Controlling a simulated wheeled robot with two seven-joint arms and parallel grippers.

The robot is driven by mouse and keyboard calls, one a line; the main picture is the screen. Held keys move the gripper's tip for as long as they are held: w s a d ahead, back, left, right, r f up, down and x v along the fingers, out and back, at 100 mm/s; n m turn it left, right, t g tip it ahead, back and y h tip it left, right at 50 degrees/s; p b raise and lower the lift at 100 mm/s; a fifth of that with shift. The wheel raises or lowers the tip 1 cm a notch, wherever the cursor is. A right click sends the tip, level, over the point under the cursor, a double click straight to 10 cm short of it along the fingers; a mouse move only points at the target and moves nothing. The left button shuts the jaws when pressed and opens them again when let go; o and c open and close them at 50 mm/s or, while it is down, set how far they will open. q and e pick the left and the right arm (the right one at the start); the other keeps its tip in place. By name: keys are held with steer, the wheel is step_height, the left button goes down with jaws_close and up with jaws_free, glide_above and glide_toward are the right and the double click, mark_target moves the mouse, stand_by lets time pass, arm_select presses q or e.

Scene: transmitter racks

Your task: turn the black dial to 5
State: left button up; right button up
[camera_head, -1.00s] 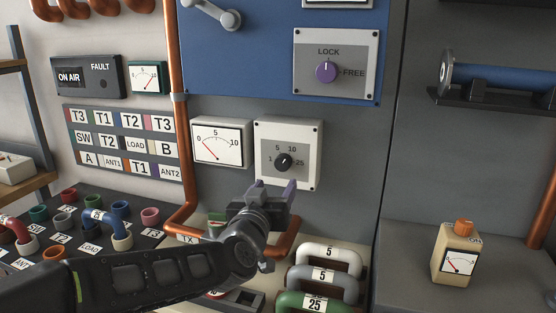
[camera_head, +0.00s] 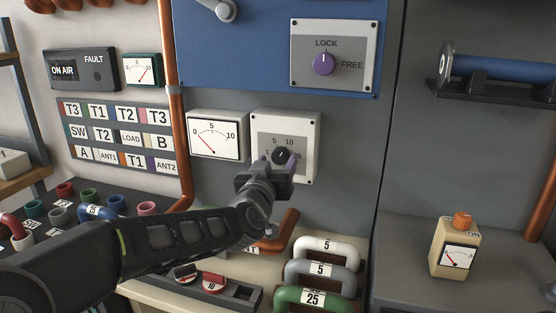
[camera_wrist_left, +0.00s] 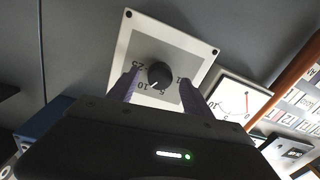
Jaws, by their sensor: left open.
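The black dial (camera_head: 281,156) is on a pale square plate (camera_head: 300,125) on the grey rack front, marked 1, 5, 10 and 25. It also shows in the left wrist view (camera_wrist_left: 160,74), where its white mark points near the 10. My left gripper (camera_head: 277,163) is open in front of the plate's lower part. Its two purple fingers stand on either side of the dial in the left wrist view, with nothing visibly clamped. I cannot tell whether they touch the dial. In the head view the fingers partly cover the 1 and 25 labels. My right gripper is not in view.
A meter (camera_head: 217,137) is left of the dial plate. A purple LOCK/FREE knob (camera_head: 324,64) is above. A copper pipe (camera_head: 176,120) runs down the left side. Coloured handles (camera_head: 328,248) stand below right. A beige bottle-shaped unit (camera_head: 453,248) stands on the right shelf.

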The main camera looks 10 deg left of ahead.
arm_select(q)
steer(key=shift+w, duration=0.8)
jaws_close()
